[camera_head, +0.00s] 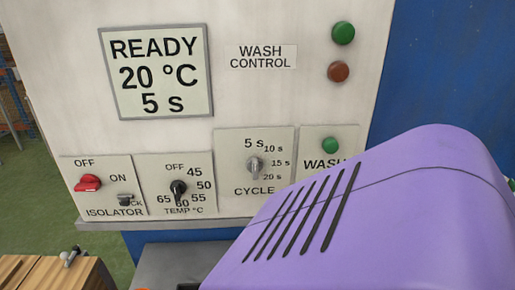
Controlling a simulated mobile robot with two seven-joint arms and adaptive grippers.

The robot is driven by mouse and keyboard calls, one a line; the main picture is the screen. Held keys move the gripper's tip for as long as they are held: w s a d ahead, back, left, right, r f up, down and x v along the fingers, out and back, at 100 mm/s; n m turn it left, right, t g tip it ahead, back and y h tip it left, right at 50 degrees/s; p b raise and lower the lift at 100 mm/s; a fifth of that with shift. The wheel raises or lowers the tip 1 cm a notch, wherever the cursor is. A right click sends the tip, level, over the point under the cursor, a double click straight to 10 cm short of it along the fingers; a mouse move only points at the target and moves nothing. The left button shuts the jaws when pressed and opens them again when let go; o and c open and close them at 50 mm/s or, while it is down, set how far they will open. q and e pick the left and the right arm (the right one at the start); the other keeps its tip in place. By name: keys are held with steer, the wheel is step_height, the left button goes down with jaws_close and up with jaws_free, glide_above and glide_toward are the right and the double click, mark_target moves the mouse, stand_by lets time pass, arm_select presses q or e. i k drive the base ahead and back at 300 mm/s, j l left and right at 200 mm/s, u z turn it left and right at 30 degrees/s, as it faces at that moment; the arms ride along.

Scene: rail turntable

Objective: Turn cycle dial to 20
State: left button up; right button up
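The cycle dial (254,168) is a small grey knob on a light plate marked CYCLE (228,146), with positions 5 s, 10 s, 15 s and 20 s around it. Its pointer is too small to read surely. The display (157,105) above left reads READY, 20 °C and 5 s. Neither gripper is in view, and nothing visibly touches the dial.
Left of the dial are a black temperature knob (178,188) and a red isolator switch (87,183). A green wash button (330,145) is at its right. A large purple vented body fills the lower right, hiding part of the panel's lower right; I cannot tell whether it is mine.

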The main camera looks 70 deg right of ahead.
mark_target(254, 165)
steer(key=z, duration=2.1)
